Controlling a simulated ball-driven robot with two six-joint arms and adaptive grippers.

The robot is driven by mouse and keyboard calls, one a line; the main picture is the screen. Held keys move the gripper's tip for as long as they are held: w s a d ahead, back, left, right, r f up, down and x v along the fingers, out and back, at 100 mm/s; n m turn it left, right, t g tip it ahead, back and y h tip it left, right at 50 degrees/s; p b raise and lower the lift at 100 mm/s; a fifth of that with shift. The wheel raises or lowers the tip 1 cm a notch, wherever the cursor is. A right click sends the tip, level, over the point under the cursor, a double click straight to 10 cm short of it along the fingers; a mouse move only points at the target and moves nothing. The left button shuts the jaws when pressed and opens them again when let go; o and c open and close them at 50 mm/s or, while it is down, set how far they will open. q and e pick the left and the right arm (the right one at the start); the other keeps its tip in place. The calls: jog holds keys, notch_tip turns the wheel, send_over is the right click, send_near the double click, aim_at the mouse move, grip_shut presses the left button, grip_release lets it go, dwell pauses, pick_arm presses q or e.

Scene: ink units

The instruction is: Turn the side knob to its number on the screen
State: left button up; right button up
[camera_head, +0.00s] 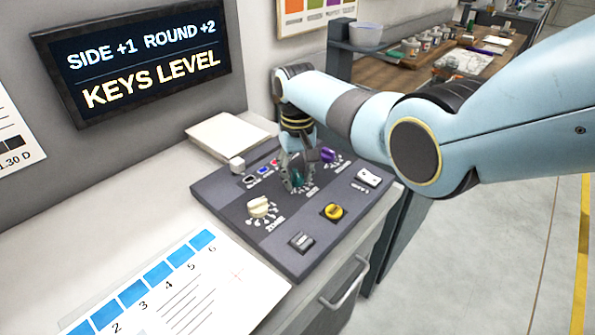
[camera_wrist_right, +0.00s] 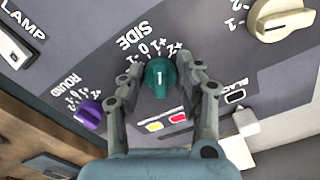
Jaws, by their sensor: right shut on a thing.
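The screen (camera_head: 135,65) reads "SIDE +1 ROUND +2" and "KEYS LEVEL". The side knob (camera_wrist_right: 160,85) is teal with a white line and sits on the dark panel, under the printed word SIDE and a small number scale. In the wrist view its line points up the picture towards the scale; I cannot tell exactly which number it meets. The knob also shows in the head view (camera_head: 297,179), partly hidden by the fingers. My right gripper (camera_wrist_right: 160,86) is shut on the side knob, one finger on each side. My left gripper is not in view.
A purple round knob (camera_head: 327,155) stands close beside my gripper. A numbered sheet (camera_head: 215,285) lies in front.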

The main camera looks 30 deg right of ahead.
aim_at(297, 174)
dwell(0.3)
jog(key=o, duration=1.1)
notch_tip(297, 174, up, 12)
